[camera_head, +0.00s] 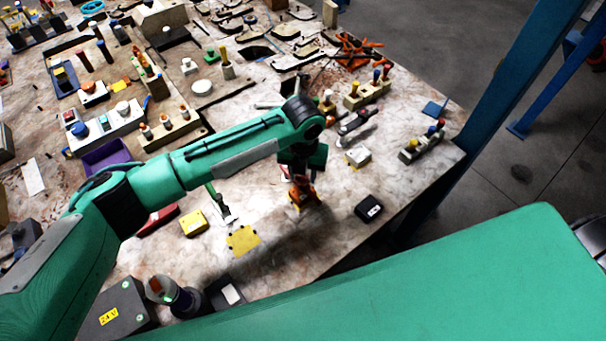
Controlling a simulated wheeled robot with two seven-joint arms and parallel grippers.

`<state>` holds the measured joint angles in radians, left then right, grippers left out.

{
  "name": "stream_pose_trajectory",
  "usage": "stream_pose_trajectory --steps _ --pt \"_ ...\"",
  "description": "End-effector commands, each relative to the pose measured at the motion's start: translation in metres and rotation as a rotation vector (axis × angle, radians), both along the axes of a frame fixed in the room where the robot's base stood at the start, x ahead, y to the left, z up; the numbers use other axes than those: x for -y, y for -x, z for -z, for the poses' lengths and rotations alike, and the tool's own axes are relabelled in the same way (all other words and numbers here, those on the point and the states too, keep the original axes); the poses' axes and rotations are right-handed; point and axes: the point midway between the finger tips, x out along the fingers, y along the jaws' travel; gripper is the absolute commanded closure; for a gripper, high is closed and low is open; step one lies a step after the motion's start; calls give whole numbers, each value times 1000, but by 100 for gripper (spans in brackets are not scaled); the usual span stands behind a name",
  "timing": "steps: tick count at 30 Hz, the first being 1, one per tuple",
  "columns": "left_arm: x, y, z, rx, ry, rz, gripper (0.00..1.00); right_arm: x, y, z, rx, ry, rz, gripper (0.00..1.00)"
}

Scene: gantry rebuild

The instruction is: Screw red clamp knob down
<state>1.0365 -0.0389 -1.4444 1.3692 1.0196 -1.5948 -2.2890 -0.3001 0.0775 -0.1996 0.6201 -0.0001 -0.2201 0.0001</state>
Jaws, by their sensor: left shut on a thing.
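My left arm reaches in from the left, and its gripper (300,180) points down over the front right part of the table. The gripper is shut on the top of a small orange-red piece, which I take to be the red clamp knob (303,197). The fingers and wrist hide most of the knob, so its thread and how far down it sits cannot be seen. The piece stands upright on or just above the worn tabletop (285,240). My right gripper is not in view.
A block with coloured knobs (422,143) stands near the right edge.

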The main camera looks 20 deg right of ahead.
Motion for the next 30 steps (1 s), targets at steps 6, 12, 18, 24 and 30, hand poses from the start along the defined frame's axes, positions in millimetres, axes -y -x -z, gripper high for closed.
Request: stream_pose_trajectory --steps 6,12,18,24,30 --pt "1 -3 -2 9 3 203 86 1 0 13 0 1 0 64" --pt "1 -3 -3 8 3 370 86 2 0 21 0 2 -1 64" --pt "1 -3 -4 9 3 499 86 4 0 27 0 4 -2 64" --pt "1 -3 -4 7 3 578 86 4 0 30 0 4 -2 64" --pt "1 -3 -5 7 3 614 86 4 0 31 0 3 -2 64"
